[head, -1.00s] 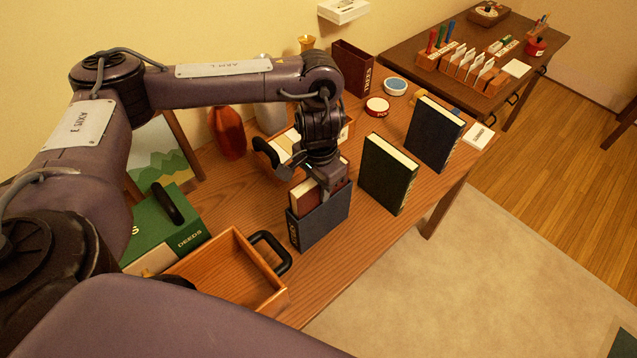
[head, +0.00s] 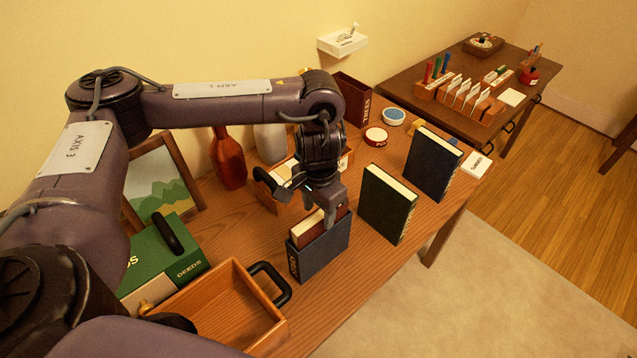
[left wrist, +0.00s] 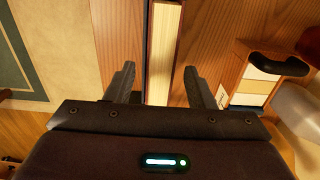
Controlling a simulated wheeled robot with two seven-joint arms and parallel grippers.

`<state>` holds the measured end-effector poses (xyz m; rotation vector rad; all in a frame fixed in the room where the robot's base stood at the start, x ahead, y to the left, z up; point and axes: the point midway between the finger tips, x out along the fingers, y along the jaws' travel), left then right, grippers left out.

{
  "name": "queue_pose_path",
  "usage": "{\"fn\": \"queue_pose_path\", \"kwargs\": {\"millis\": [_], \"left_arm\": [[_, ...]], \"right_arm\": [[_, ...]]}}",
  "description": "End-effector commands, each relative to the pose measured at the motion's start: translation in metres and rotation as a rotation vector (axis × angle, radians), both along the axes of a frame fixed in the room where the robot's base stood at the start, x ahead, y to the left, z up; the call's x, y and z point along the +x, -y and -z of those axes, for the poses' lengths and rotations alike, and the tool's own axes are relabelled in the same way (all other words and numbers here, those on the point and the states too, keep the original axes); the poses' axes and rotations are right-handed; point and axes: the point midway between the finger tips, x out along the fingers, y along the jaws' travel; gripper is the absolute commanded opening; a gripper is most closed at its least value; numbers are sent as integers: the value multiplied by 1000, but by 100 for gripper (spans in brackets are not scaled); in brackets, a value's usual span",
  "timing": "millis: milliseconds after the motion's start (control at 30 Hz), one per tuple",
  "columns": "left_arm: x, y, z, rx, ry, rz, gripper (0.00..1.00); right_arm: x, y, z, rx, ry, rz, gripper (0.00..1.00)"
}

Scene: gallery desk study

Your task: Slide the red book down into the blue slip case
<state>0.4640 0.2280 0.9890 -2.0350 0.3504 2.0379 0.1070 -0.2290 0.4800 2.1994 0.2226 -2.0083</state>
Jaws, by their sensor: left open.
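The red book (head: 305,229) stands upright in the blue slip case (head: 322,257), its upper part and cream page edges showing above the case. The lower part is hidden inside. My left gripper (head: 334,211) is open just above the book's top. In the left wrist view the cream page edge of the book (left wrist: 164,45) runs between the two spread fingers of my left gripper (left wrist: 163,85), with a gap on each side. A strip of the blue case (left wrist: 148,35) shows beside it. My right gripper is not in view.
A dark green book (head: 387,205) and a dark blue book (head: 433,165) stand to the right. An open wooden tray (head: 225,305) and a green deeds box (head: 165,258) are at left. A card box (head: 285,203) with a black handle stands behind the case.

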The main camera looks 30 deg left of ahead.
Motion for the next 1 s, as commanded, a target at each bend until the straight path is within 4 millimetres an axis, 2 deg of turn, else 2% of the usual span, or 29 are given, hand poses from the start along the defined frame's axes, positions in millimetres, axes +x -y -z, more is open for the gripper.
{"fn": "queue_pose_path", "kwargs": {"millis": [33, 100, 300, 433, 633, 1000], "left_arm": [[2, 0, -16, 1, 7, 1, 49], [2, 0, -30, 1, 7, 2, 49], [1, 0, -67, 1, 6, 1, 49], [1, 0, -84, 1, 4, 1, 49], [0, 0, -98, 0, 1, 1, 49], [0, 0, -99, 0, 0, 0, 49]], "right_arm": [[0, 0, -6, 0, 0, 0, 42], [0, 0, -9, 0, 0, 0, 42], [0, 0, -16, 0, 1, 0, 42], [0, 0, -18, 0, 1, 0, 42], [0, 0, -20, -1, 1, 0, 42], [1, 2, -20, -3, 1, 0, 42]]}}
